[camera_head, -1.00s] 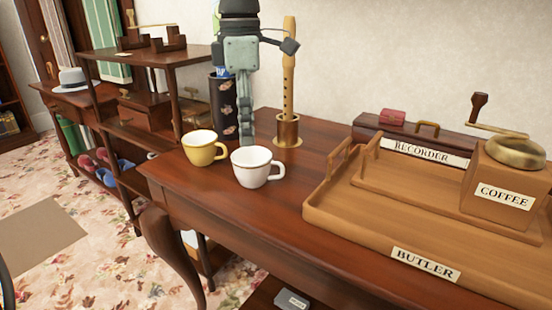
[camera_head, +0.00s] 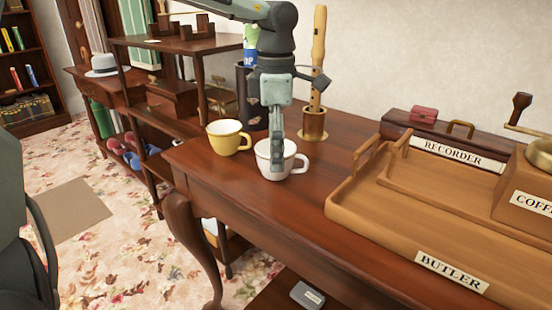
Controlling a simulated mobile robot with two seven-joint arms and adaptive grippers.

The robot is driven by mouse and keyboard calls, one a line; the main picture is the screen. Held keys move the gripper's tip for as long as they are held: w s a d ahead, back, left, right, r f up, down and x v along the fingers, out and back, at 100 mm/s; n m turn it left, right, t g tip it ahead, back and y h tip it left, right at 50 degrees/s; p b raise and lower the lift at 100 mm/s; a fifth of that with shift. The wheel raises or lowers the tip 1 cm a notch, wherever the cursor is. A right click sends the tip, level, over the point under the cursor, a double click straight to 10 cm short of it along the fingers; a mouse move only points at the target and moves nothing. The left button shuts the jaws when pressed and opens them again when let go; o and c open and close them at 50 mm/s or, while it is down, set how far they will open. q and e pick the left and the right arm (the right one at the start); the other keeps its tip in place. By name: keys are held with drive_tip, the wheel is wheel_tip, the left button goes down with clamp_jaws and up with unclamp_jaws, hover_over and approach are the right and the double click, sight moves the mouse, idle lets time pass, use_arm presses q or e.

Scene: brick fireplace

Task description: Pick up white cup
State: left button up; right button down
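The white cup (camera_head: 297,166) stands upright on the dark wooden table (camera_head: 240,190), its handle pointing right. My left gripper (camera_head: 277,168) points straight down at the cup. Its fingers show nearly edge-on and overlap the cup's near left side, hiding part of its rim and wall. I cannot tell whether they are open or shut, or whether they touch the cup. My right gripper is not in view.
A yellow cup (camera_head: 226,139) stands just left of the white cup. Behind are a wooden recorder in a holder (camera_head: 314,122) and a dark canister (camera_head: 247,108). A wooden tray (camera_head: 375,225) lies to the right. Front table surface is clear.

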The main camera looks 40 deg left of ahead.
use_arm(q)
drive_tip(key=c, duration=1.3)
